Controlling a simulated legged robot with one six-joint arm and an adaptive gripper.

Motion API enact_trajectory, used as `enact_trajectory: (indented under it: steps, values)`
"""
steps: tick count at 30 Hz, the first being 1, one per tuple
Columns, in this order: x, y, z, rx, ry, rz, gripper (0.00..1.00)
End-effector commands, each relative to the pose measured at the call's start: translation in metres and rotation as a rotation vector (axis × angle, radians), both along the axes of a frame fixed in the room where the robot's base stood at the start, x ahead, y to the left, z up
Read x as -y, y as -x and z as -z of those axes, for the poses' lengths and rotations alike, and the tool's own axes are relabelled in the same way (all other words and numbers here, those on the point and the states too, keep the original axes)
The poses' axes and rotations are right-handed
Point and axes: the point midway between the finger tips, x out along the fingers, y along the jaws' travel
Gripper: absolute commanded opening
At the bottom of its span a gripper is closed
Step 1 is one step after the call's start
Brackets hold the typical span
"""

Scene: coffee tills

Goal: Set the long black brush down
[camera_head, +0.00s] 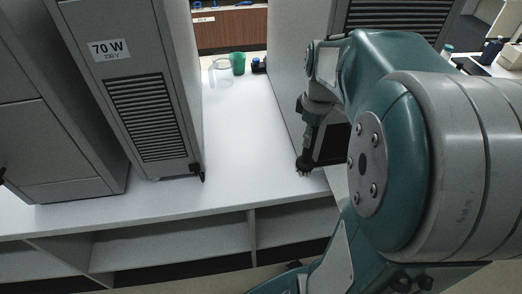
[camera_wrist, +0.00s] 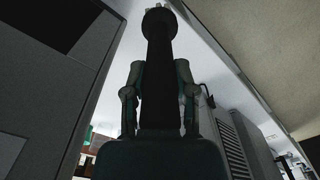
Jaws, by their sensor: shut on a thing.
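The long black brush (camera_wrist: 160,60) shows in the wrist view as a dark upright bar with a round, wider part near its top. My gripper (camera_wrist: 159,72) is shut on it, with one finger on each side. In the head view my gripper (camera_head: 306,160) is low over the white counter (camera_head: 245,150), beside a grey cabinet. The brush cannot be told clearly from the dark gripper there. Whether it touches the counter cannot be told.
A tall grey cabinet marked 70 W (camera_head: 125,65) stands left, and another grey cabinet (camera_head: 293,50) stands close behind my arm. A green cup (camera_head: 238,63) and a clear container (camera_head: 222,72) are at the back. The counter between the cabinets is mostly clear.

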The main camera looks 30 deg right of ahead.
Motion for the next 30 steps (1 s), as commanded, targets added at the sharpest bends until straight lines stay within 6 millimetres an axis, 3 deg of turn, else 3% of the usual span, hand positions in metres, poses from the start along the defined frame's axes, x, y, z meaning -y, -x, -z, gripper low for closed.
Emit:
enact_trajectory:
  steps: [9, 15, 23, 30]
  values:
    - [-0.036, -0.066, 0.029, -0.002, 0.015, -0.008, 0.0]
    - [-0.038, -0.091, 0.064, -0.003, 0.011, -0.004, 0.0]
    - [-0.039, -0.106, 0.082, -0.001, 0.006, -0.002, 0.0]
    - [-0.044, -0.109, 0.115, -0.001, 0.012, -0.002, 0.0]
